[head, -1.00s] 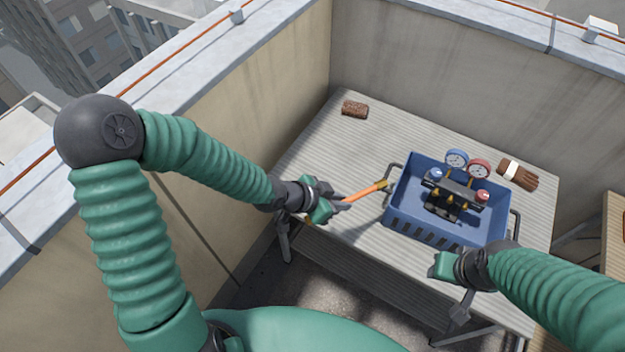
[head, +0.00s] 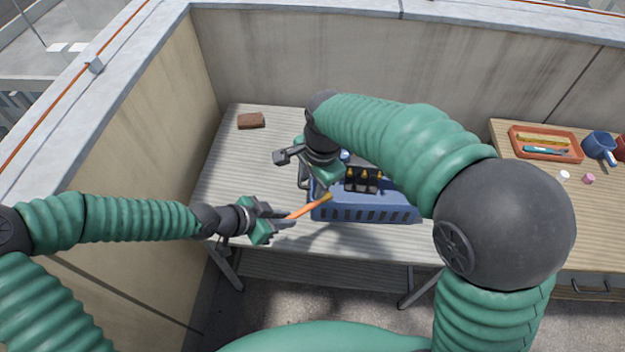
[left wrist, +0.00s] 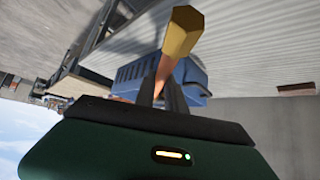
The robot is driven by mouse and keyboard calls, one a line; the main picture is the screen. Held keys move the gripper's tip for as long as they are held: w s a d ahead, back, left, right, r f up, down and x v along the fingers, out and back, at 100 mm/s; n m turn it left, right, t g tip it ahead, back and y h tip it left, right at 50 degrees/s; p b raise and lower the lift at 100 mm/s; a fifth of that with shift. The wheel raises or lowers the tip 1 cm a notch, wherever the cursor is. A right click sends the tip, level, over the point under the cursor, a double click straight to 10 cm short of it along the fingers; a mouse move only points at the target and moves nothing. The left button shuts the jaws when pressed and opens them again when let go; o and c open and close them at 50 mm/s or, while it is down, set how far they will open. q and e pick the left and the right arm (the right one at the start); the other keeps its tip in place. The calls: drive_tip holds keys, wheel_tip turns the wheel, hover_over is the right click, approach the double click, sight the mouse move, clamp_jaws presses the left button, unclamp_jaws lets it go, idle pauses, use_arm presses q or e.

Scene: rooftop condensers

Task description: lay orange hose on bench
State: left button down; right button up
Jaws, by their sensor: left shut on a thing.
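The orange hose (head: 303,211) is a short piece with a brass fitting at its end. My left gripper (head: 287,217) is shut on it over the front left part of the grey slatted bench (head: 222,178). The hose points right and its fitting overlaps the blue basket's front left corner; I cannot tell whether they touch. In the left wrist view the fitting (left wrist: 182,33) sticks up beyond the fingers. My right gripper (head: 300,165) hangs over the bench at the basket's left end, its fingers partly hidden. Whether it is open is unclear.
The blue basket (head: 365,214) stands on the bench with brass-fitted gauge gear inside, largely hidden by my right arm. A brown block (head: 251,121) lies at the back left. Bare bench lies left of the basket.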

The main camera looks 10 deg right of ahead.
sight(328, 196)
use_arm(q)
drive_tip(key=shift+d, duration=0.1)
use_arm(e)
drive_tip(key=f, duration=0.3)
drive_tip(key=w+f, duration=0.1)
drive_tip(key=f, duration=0.6)
drive_tip(key=shift+w+a+f, duration=0.35)
drive_tip(key=shift+f, duration=0.05)
drive_tip(key=shift+a+f, duration=0.1)
drive_tip(key=shift+f, duration=0.3)
use_arm(q)
drive_tip(key=shift+s, duration=0.1)
use_arm(e)
drive_tip(key=shift+w, duration=0.15)
clamp_jaws()
use_arm(q)
drive_tip(key=c, duration=1.6)
unclamp_jaws()
drive_tip(key=shift+d, duration=0.1)
use_arm(e)
drive_tip(key=shift+r, duration=0.1)
use_arm(q)
drive_tip(key=shift+o, duration=1.4)
